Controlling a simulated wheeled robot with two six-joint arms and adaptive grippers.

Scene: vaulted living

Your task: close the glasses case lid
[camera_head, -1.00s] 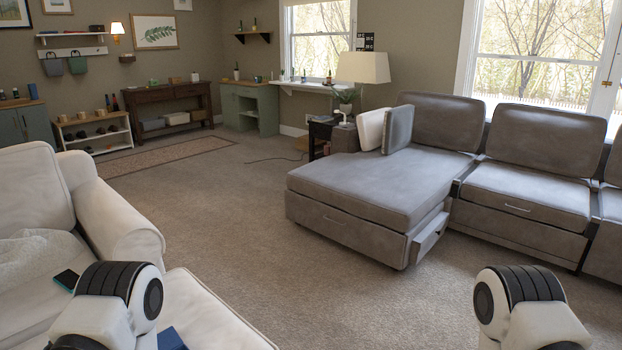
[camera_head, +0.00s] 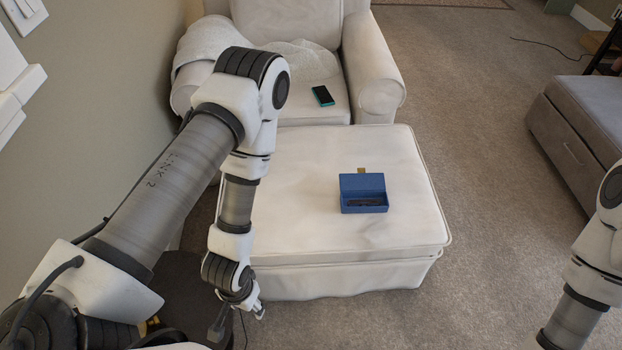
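The blue glasses case (camera_head: 364,210) sits on the white ottoman, with its lid (camera_head: 362,183) standing up at the back. A small tan tab shows at the lid's top edge, and something dark lies inside the case. My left gripper (camera_head: 216,332) hangs low at the ottoman's front left, well apart from the case.
The white ottoman (camera_head: 300,200) has clear room around the case. A white armchair (camera_head: 375,85) stands behind it, with a phone (camera_head: 323,96) on its seat. A wall is at left. Open carpet (camera_head: 490,170) lies at right, before a grey sofa (camera_head: 580,130).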

